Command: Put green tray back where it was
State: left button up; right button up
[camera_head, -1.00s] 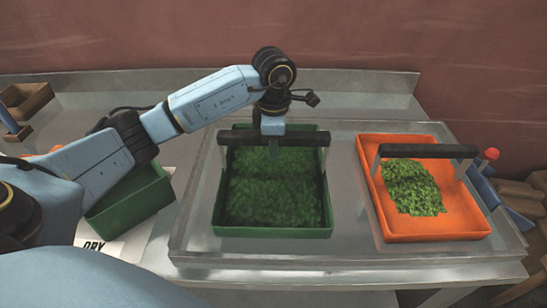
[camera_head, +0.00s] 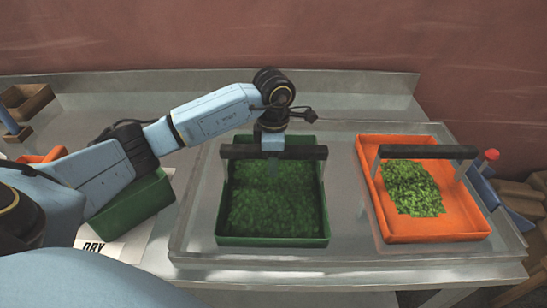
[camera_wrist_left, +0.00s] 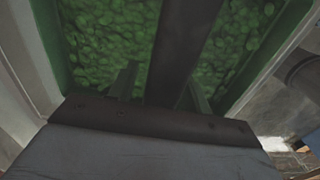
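The green tray (camera_head: 272,241), filled with green leafy bits, is over the left part of the clear raised platform. Its dark handle bar (camera_head: 312,153) spans it. My left gripper (camera_head: 272,150) points down at the middle of the bar. In the left wrist view the bar (camera_wrist_left: 190,35) runs between the two fingers (camera_wrist_left: 160,88), which are close on either side of it. The gripper appears shut on the handle. Whether the tray bottom touches the platform is hard to tell. My right gripper is not in view.
An orange tray (camera_head: 455,220) with green bits and a dark handle is on the platform (camera_head: 350,225) at right. Another green container (camera_head: 135,205) lies under my left arm, by a sheet marked DRY (camera_head: 110,247). Brown boxes (camera_head: 27,100) stand at far left.

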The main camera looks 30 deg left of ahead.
pick_arm(q)
jog(key=shift+r, duration=0.1)
jog(key=shift+r, duration=0.3)
notch_tip(320, 180, up, 12)
jog(key=shift+f, duration=0.25)
dwell(0.4)
